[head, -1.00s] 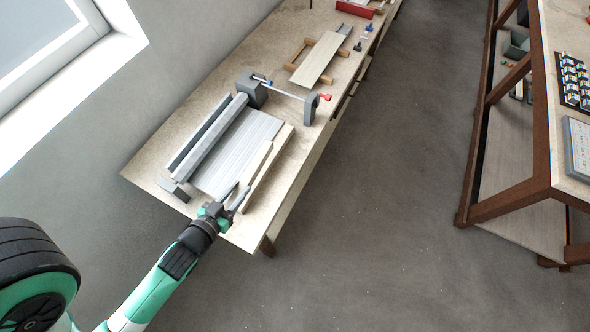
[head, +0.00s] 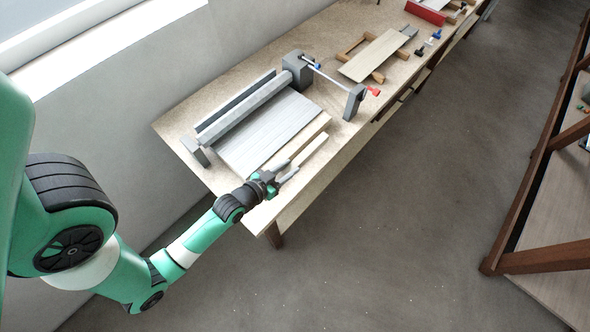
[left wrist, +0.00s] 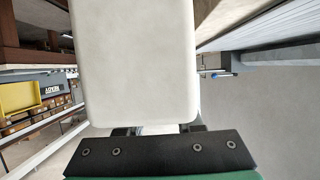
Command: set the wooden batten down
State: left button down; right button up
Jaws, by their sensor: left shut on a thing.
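The wooden batten (head: 311,149) is a short pale strip at the bench's near right edge, beside the slatted panel. My left gripper (head: 288,168) is shut on its near end, with grey fingers on either side. I cannot tell whether the batten touches the bench top. In the left wrist view a pale, round-cornered block (left wrist: 135,60), apparently the batten seen end-on, fills the middle and hides most of the fingers. My right gripper is not in view.
The slatted grey panel (head: 268,130) lies on the bench (head: 180,120), with a pale strip (head: 297,141) along its right side. A clamp with a grey block (head: 354,102) stands beyond it. A pale board (head: 378,55) lies farther back. Open floor is on the right.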

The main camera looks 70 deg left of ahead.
pick_arm(q)
jog(key=w+f, duration=0.1)
jog(key=w+a+f, duration=0.1)
jog(key=f, duration=0.1)
jog(key=shift+w+a+f+b, duration=0.15)
jog(key=shift+b, duration=0.2)
jog(key=shift+w+a+f+b, duration=0.15)
jog(key=shift+f+b, duration=0.65)
jog(key=shift+f, duration=1)
jog(key=shift+f, duration=0.1)
jog(key=c, duration=0.6)
grip_release()
jog(key=shift+o, duration=0.2)
